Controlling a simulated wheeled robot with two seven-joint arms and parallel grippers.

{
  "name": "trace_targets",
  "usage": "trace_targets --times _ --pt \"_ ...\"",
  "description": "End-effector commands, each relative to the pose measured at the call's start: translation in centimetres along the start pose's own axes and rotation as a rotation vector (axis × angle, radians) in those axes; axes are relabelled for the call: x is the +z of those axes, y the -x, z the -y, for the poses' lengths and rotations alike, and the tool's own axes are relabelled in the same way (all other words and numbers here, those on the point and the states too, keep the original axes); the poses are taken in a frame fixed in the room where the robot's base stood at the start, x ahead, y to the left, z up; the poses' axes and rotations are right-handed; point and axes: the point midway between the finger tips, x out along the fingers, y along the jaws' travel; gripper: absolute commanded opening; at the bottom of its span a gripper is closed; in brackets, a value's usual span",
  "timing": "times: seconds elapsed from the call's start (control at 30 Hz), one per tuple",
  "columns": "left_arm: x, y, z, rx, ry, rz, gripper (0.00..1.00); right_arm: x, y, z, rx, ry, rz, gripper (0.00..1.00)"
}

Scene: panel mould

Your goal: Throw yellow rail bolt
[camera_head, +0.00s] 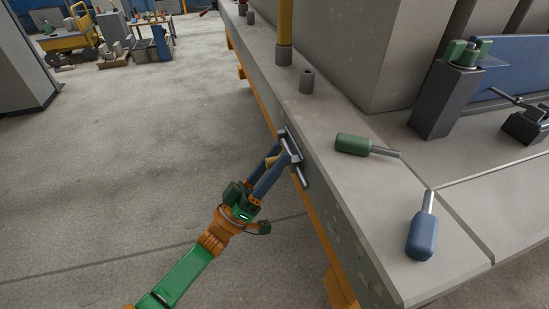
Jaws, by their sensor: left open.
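A bolt fixture (296,160) with a grey plate and bar is mounted on the side face of the mould's edge rail (345,215). A small yellow part (269,161), which looks like the bolt's handle, shows between the fingers of my left gripper (278,158). The gripper reaches in from the lower left and is open, its fingertips close to the fixture. I cannot tell whether a finger touches the yellow part. The fingers hide part of the bolt. My right gripper is not in view.
On the mould's top lie a green-handled tool (353,145) and a blue-handled tool (421,235). A yellow post (285,22) and a short grey stub (307,80) stand farther up the rail. A grey block with a green knob (446,100) stands right.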

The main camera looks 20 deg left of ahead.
Motion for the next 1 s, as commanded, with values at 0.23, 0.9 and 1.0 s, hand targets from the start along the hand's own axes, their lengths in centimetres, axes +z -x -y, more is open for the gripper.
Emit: trace_targets --times 0.23,0.9,1.0 --pt "0.02 0.05 0.01 -0.001 0.0 0.0 0.12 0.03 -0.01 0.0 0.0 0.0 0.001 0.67" --pt "0.04 0.07 0.02 -0.001 0.0 0.001 0.0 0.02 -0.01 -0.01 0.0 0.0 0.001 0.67" --pt "0.04 0.07 0.02 -0.001 0.0 0.001 0.0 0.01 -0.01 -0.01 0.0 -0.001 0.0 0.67"
